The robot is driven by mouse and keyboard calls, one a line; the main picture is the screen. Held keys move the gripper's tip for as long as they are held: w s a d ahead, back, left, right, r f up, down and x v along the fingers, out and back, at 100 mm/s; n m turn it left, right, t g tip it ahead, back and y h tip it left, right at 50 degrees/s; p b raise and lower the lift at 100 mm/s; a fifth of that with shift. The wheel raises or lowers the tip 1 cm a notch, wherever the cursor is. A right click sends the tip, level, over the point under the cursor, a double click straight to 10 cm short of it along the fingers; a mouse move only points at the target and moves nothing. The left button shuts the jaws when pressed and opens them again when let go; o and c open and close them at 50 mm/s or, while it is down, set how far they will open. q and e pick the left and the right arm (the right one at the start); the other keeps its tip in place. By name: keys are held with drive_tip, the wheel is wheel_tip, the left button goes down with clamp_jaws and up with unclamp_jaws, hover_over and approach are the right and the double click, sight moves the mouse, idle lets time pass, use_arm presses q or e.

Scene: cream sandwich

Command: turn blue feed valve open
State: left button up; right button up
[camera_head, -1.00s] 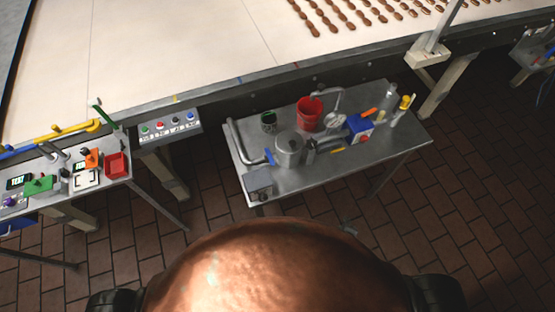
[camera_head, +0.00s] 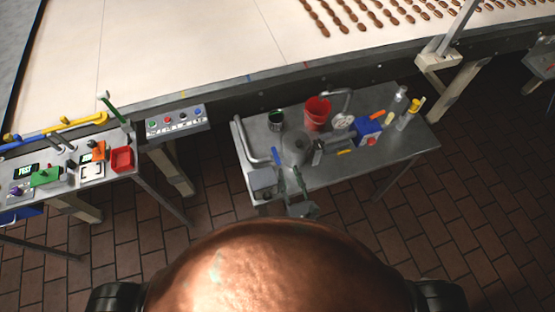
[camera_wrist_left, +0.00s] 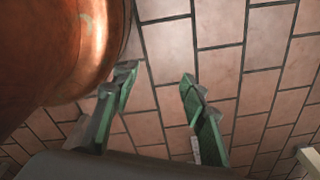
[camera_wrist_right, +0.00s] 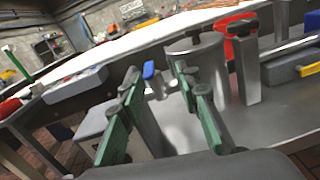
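The blue valve handle (camera_head: 276,157) is a small upright lever beside the steel pot (camera_head: 296,147) on the metal side table (camera_head: 335,172). My right gripper (camera_head: 289,176) is at the table's near edge, just in front of the handle. In the right wrist view the blue handle (camera_wrist_right: 148,70) shows between the open green fingers (camera_wrist_right: 156,73), beyond their tips; no contact is visible. My left gripper (camera_wrist_left: 158,76) is open and empty above the brick floor, outside the head view.
A grey box (camera_head: 262,181) and a bent pipe (camera_head: 249,142) are left of the handle. A button panel (camera_head: 177,121) hangs left, near a cluttered table. My copper body fills the bottom.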

sight(277, 160)
drive_tip(key=shift+s+a+f+n+y, duration=0.2)
drive_tip(key=shift+a+f+n+y, duration=0.15)
drive_tip(key=shift+a+n, duration=0.3)
drive_tip(key=x, duration=0.5)
drive_tip(key=p+x, duration=0.1)
drive_tip(key=x, duration=0.1)
drive_tip(key=shift+w+a+f, duration=0.15)
drive_tip(key=shift+w+a, duration=0.1)
drive_tip(key=shift+a, duration=0.2)
drive_tip(key=shift+c, duration=0.4)
clamp_jaws()
